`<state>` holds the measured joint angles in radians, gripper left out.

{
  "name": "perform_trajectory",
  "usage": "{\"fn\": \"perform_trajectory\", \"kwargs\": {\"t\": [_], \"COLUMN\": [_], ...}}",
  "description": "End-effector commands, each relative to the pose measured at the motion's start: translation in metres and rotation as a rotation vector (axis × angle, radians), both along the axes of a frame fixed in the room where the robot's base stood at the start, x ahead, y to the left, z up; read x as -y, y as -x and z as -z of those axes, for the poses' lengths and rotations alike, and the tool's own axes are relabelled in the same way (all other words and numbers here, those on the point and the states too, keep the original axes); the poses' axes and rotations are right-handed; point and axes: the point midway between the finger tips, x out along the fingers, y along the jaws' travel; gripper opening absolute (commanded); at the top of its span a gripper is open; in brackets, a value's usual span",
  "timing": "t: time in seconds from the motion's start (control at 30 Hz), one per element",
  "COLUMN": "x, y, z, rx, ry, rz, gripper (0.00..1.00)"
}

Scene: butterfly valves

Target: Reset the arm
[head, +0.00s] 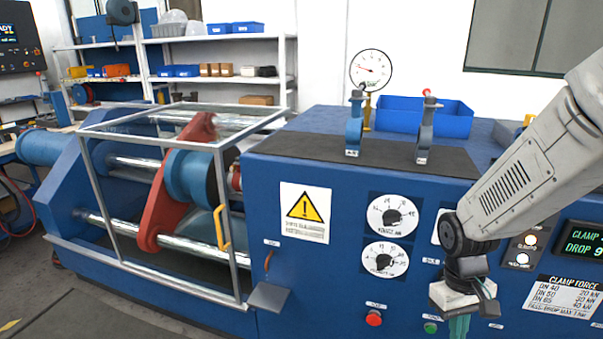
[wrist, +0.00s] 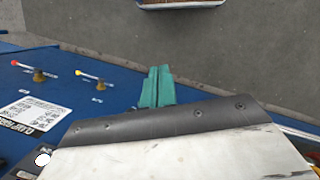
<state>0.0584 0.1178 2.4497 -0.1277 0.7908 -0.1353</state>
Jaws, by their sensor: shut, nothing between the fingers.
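My gripper (head: 459,327) hangs at the lower right in the head view, in front of the blue machine's control panel. Its green fingers point down and run off the bottom edge. In the wrist view the two green fingers (wrist: 157,87) lie side by side, shut with nothing between them. My arm comes in from the right and covers part of the panel. No object is in contact with the fingers in the wrist view.
The blue machine (head: 330,262) carries dials, a red button (head: 374,318), a green button (head: 430,328) and two upright levers (head: 354,125) on top. A blue bin (head: 424,114) and a gauge (head: 371,70) stand behind. A metal-framed guard (head: 238,250) encloses the left section. Grey floor (wrist: 240,60) is clear.

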Motion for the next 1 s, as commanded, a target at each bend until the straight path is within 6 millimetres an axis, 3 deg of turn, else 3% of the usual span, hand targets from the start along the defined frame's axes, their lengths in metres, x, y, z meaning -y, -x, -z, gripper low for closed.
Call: {"fn": "perform_trajectory", "kwargs": {"t": [0.03, 0.2, 0.5, 0.8, 1.0], "x": [-0.003, -0.013, -0.03, -0.035, -0.036], "y": [0.009, 0.046, 0.109, 0.129, 0.131], "z": [-0.022, -0.078, -0.153, -0.191, -0.196], "rx": [0.008, 0.011, 0.114, 0.312, 0.341], "ry": [0.002, 0.0, -0.036, -0.064, -0.066], "rz": [0.03, 0.122, 0.196, 0.18, 0.174], "gripper": [0.0, 0.0, 0.0, 0.0, 0.0]}}
